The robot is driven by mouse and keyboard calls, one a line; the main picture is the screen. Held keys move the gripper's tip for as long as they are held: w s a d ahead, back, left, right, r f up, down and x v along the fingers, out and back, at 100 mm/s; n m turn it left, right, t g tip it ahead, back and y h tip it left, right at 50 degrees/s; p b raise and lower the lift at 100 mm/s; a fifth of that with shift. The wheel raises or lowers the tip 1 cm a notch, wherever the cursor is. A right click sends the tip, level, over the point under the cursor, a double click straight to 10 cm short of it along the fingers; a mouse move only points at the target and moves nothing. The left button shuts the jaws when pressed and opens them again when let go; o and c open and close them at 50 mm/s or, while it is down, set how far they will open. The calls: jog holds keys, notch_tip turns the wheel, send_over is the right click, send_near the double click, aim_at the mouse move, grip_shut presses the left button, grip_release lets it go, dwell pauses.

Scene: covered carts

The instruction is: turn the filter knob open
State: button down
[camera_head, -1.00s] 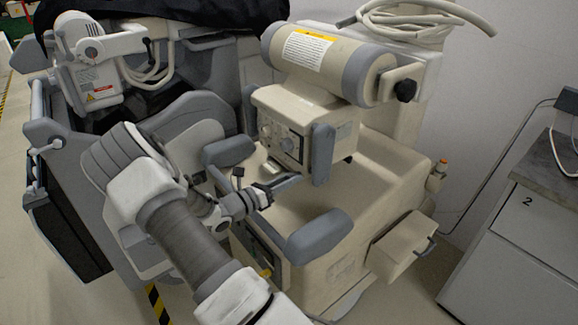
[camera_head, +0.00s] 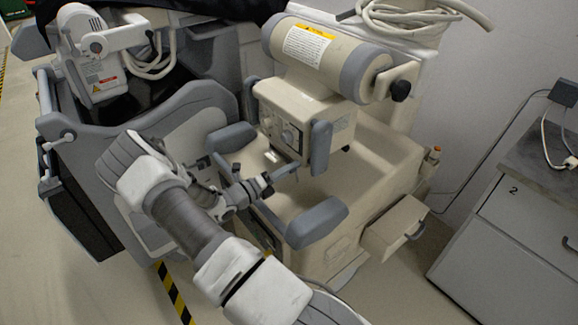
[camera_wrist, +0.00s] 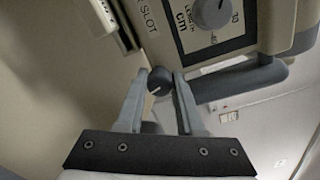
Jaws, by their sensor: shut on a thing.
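The filter knob (camera_wrist: 159,88) is a small dark round knob with a light pointer line, in the middle of the wrist view. My gripper (camera_wrist: 161,77) has its two grey fingers on either side of the knob and is shut on it. In the head view my gripper (camera_head: 267,182) is at the lower front of the beige control box (camera_head: 283,104), and the knob cannot be made out there. A larger grey dial (camera_wrist: 213,12) marked for length in cm is on the box's face above the knob.
A grey handle bar (camera_wrist: 240,82) runs close to the right of the knob. Grey padded handles (camera_head: 318,222) and the beige cart lie near my arm. An open drawer (camera_head: 395,226) juts out at right. A grey cabinet (camera_head: 520,235) stands farther right.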

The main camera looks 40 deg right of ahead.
jog(key=shift+n, duration=0.3)
jog(key=c, duration=0.5)
grip_release()
jog(key=shift+c, duration=0.2)
jog(key=w+a, duration=0.2)
jog(key=a, duration=1.5)
jog(key=shift+a, duration=0.2)
